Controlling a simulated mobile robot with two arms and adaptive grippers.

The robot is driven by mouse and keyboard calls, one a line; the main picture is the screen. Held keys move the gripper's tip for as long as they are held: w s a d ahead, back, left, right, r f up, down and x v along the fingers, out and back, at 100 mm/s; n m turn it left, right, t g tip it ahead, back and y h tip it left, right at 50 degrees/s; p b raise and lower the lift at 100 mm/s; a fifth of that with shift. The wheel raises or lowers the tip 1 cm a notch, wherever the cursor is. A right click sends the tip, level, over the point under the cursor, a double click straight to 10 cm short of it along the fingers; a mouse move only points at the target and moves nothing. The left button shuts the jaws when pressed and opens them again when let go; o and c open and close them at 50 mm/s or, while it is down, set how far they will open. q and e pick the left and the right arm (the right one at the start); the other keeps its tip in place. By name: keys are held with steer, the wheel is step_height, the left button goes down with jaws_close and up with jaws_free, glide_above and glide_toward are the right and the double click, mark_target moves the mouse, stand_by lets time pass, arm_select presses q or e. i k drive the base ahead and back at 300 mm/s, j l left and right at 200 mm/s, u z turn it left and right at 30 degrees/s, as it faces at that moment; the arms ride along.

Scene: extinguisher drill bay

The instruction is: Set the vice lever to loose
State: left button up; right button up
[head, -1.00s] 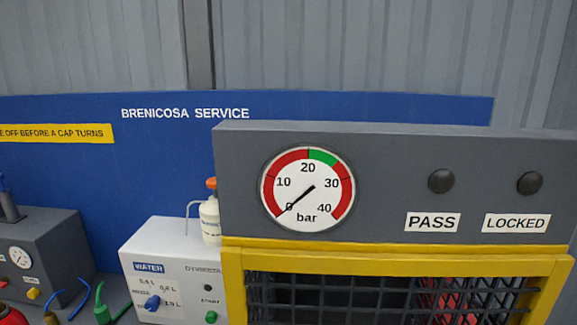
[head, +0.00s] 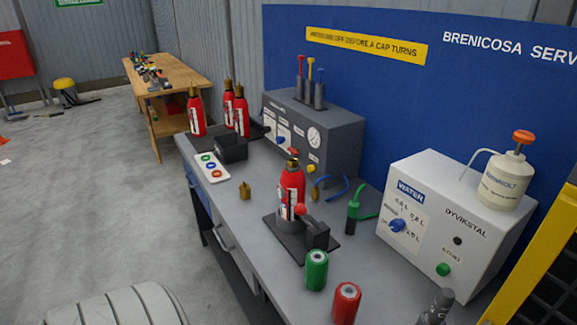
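The vice (head: 317,235) stands on a dark plate on the grey bench, near the middle of the head view. A red extinguisher (head: 292,182) with a brass neck stands upright in it. A red knob (head: 300,210), apparently the end of the vice lever, shows in front of the extinguisher's lower body. The lever's setting and any marking for loose or tight are too small to read. Neither of my grippers is in view.
A green can (head: 316,270) and a red can (head: 346,302) stand in front of the vice. A green-handled hose nozzle (head: 353,215) is to its right, beside the white water box (head: 455,225). A brass fitting (head: 245,191) and a black bin (head: 230,148) are to its left.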

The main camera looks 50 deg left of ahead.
mark_target(301, 208)
steer(key=u, duration=1.4)
steer(key=k+j, duration=0.15)
steer(key=j+u, duration=0.05)
steer(key=j, duration=0.05)
